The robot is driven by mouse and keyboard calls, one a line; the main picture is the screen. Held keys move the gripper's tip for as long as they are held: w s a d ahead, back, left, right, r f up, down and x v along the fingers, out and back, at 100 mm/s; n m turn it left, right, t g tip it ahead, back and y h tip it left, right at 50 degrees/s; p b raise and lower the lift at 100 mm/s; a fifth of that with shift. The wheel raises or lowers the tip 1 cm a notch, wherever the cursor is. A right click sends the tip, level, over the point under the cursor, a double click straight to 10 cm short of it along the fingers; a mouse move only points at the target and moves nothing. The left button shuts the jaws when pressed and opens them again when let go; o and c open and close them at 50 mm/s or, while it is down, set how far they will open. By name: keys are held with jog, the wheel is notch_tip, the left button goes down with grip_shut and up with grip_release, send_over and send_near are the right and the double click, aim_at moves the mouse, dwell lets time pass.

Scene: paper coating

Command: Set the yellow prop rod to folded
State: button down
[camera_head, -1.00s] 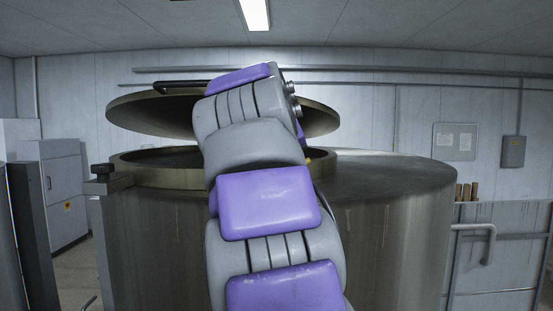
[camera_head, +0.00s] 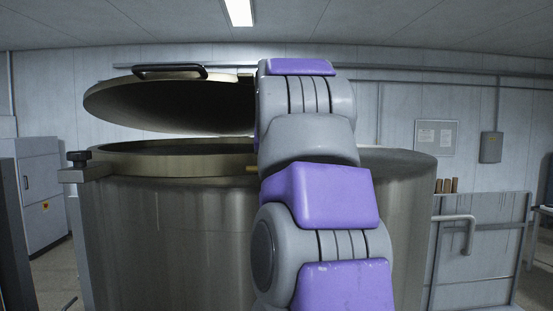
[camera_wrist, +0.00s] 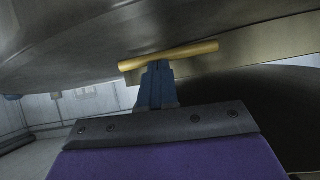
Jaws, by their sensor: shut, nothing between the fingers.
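The yellow prop rod (camera_wrist: 168,55) lies across the upper middle of the wrist view, nearly level with its right end slightly higher, against the brass-coloured rim band. In the head view only a small yellow bit (camera_head: 252,169) shows at the tank rim beside my arm; the rest is hidden. My gripper (camera_wrist: 157,66) is shut and empty, its blue-grey fingertips just at the rod's underside in the picture; I cannot tell whether they touch. In the head view my arm hides the gripper. The round lid (camera_head: 165,103) is raised and tilted above the tank opening.
The large metal tank (camera_head: 165,240) fills the middle, with a clamp-like bracket (camera_head: 80,168) at its left edge. The lid has a black handle (camera_head: 170,71). A grey cabinet (camera_head: 40,190) stands left; a panel with a pipe handle (camera_head: 470,235) stands right.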

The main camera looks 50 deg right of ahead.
dwell(0.3)
jog(key=shift+a+r+p, duration=0.1)
jog(key=shift+r+p, duration=0.35)
jog(key=shift+r, duration=0.1)
jog(key=r, duration=0.1)
jog(key=r+p, duration=0.2)
jog(key=shift+s+a+r, duration=0.25)
jog(key=shift+a+r, duration=0.05)
jog(key=shift+a, duration=0.05)
jog(key=p+v, duration=0.1)
jog(key=v, duration=0.7)
jog(key=shift+s+a, duration=0.2)
jog(key=shift+s, duration=0.25)
jog(key=shift+a, duration=0.15)
